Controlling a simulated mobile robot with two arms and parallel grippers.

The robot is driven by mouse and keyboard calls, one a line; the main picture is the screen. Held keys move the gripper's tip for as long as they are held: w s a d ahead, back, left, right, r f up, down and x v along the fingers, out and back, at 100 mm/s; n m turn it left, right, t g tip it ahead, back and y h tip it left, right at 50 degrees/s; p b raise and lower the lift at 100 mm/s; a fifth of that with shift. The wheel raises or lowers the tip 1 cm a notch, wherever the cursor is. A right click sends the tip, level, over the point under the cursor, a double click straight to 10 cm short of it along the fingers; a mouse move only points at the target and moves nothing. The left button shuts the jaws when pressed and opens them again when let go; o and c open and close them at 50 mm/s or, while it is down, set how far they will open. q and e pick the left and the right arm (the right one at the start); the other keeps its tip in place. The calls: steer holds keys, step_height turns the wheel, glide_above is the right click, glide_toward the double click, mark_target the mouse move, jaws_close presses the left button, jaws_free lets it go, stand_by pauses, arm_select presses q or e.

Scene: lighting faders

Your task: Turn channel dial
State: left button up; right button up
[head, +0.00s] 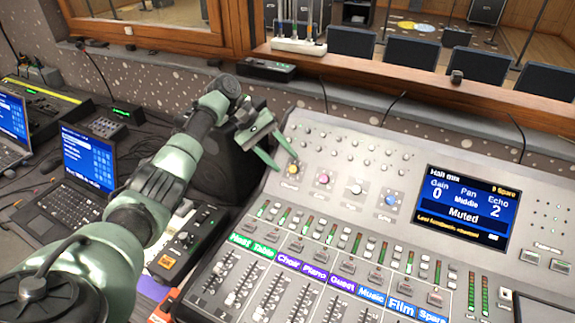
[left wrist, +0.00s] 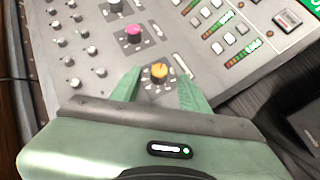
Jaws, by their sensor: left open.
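The channel dials sit in a row on the upper left of the grey mixing desk (head: 345,133): an orange-yellow dial (head: 293,170), a pink dial (head: 324,179), a white dial (head: 356,188) and a blue dial (head: 390,200). My left gripper (head: 285,161) is open at the orange dial. In the left wrist view the orange dial (left wrist: 158,72) shows between my two green fingertips, with a gap on each side. I cannot tell how far down the fingers reach beside it. The pink dial (left wrist: 134,31) lies just beyond. My right gripper is not in view.
The desk's screen (head: 464,210) reads Gain 0, Pan Middle, Echo 2, Muted. Small knobs (head: 345,143) stand behind the dials; buttons, meters and faders (head: 270,290) lie in front. A laptop (head: 85,165) is on the left. A window ledge (head: 400,85) runs behind.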

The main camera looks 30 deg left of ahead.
arm_select(q)
steer(key=shift+b+v, duration=0.3)
steer(key=shift+v, duration=2)
steer(key=shift+s+f, duration=0.1)
